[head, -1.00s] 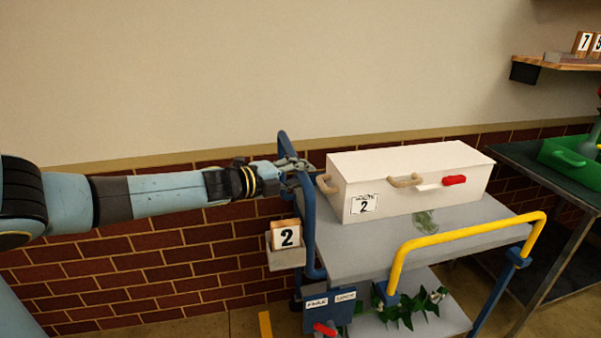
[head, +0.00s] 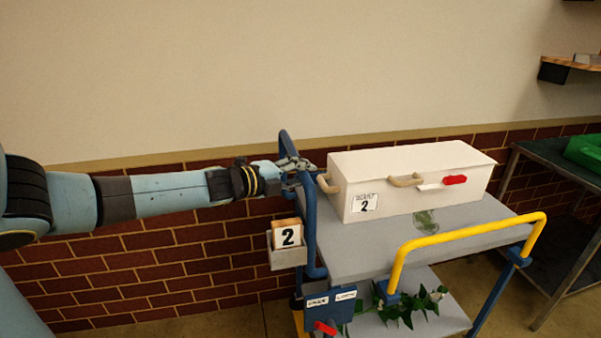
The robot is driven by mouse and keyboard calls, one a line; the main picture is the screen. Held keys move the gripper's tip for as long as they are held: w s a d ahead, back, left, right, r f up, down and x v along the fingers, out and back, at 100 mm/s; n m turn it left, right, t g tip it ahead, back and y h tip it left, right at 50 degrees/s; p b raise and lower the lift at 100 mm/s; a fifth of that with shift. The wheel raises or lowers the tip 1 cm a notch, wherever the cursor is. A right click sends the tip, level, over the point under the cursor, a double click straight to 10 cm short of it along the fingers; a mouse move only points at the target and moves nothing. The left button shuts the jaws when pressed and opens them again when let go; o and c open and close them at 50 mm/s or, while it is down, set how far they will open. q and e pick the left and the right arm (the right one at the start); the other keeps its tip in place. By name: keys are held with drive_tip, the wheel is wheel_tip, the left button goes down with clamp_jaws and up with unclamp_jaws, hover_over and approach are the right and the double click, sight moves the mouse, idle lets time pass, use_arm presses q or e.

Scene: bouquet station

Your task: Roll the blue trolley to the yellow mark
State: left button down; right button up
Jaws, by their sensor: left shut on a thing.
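The blue trolley (head: 345,258) has a blue frame, grey decks and a yellow bar (head: 470,229) at its front right. My left gripper (head: 297,167) is shut on the blue upright handle (head: 309,225) at the trolley's left end. My right gripper is out of view.
A white box (head: 410,175) labelled 2 rests on the top deck; a leafy plant (head: 405,308) lies on the lower one. A number 2 card holder (head: 287,256) hangs at the left. A dark table (head: 560,165) with a green bin (head: 584,152) stands right. Brick wall behind.

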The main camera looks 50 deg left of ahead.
use_arm(q)
drive_tip(key=shift+s+f, duration=0.15)
drive_tip(key=shift+f, duration=0.15)
drive_tip(key=c, duration=1.5)
unclamp_jaws()
drive_tip(key=shift+s+a, duration=0.1)
drive_tip(key=o, duration=0.4)
drive_tip(key=shift+s+a+r, duration=0.1)
drive_tip(key=shift+s, duration=0.05)
drive_tip(key=shift+r, duration=0.1)
drive_tip(key=s, duration=0.4)
drive_tip(key=s+r, duration=0.1)
drive_tip(key=s, duration=0.2)
drive_tip(key=s+r, duration=0.1)
drive_tip(key=s, duration=0.3)
drive_tip(key=shift+s+a, duration=0.3)
